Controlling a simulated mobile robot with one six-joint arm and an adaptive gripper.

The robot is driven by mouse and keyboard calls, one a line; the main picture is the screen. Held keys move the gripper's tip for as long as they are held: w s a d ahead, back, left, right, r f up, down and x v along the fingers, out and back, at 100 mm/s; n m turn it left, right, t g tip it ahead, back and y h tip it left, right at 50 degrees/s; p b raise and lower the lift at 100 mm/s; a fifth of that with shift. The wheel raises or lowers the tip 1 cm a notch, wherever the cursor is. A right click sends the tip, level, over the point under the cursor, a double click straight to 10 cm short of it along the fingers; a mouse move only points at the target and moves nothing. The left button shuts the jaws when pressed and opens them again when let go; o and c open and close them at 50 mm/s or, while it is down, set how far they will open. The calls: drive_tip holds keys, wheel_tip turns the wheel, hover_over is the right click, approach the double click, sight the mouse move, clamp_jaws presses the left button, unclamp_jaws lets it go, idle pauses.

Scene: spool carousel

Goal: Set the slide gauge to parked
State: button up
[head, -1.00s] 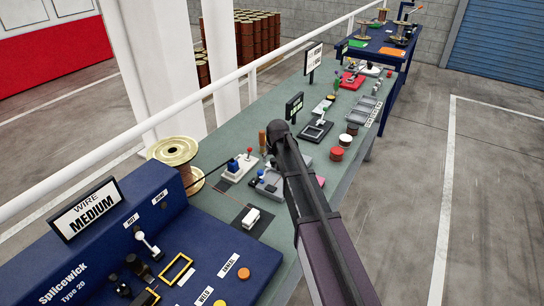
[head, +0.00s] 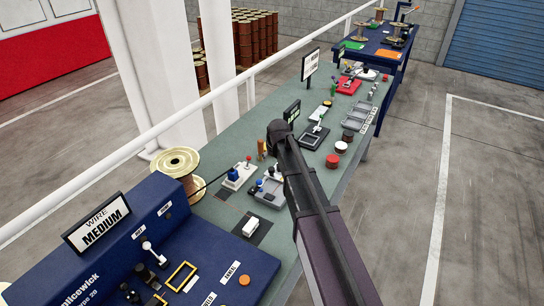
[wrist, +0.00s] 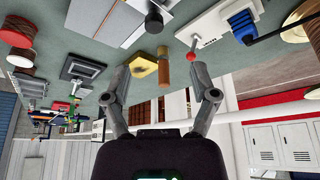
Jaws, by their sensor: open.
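No thing in view is clearly readable as the slide gauge. In the head view, my gripper (head: 277,130) is over the green bench, with its fingers hidden by my arm. In the wrist view, my gripper (wrist: 160,75) is open and empty. An upright brown cylinder (wrist: 164,66) shows between its fingers, beside a yellow block (wrist: 142,70). To the right is a white plate (wrist: 205,35) with a red-knobbed lever (wrist: 191,57) and a blue block (wrist: 242,27). A grey panel with a black knob (wrist: 154,22) is above. A black-framed device (wrist: 82,66) is at left.
The green bench (head: 212,208) holds a wire spool (head: 178,162), a grey tray device (head: 270,190) and red-capped round pots (head: 333,160). A blue Splicewick machine (head: 190,245) stands in front. A white rail (head: 100,182) runs along the left. The floor at right is clear.

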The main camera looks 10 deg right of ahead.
drive_tip(key=s+d+f+g+b, duration=0.1)
drive_tip(key=s+d+f+b, duration=0.2)
drive_tip(key=s, duration=1)
drive_tip(key=shift+d+f+m+g+b, duration=0.15)
drive_tip(key=shift+f+m+g+b, duration=0.25)
drive_tip(key=shift+f+b, duration=0.3)
drive_tip(key=t+p, duration=0.2)
drive_tip(key=p, duration=0.3)
approach(272, 169)
wheel_tip(272, 169, up, 3)
drive_tip(key=shift+s+n, duration=0.4)
drive_tip(key=shift+s, duration=0.05)
drive_tip(key=shift+f, duration=0.1)
drive_tip(key=b+x, duration=1.2)
drive_tip(key=x, duration=0.1)
drive_tip(key=shift+f+b, duration=0.2)
drive_tip(key=shift+b, duration=0.2)
drive_tip(key=shift+c, duration=0.2)
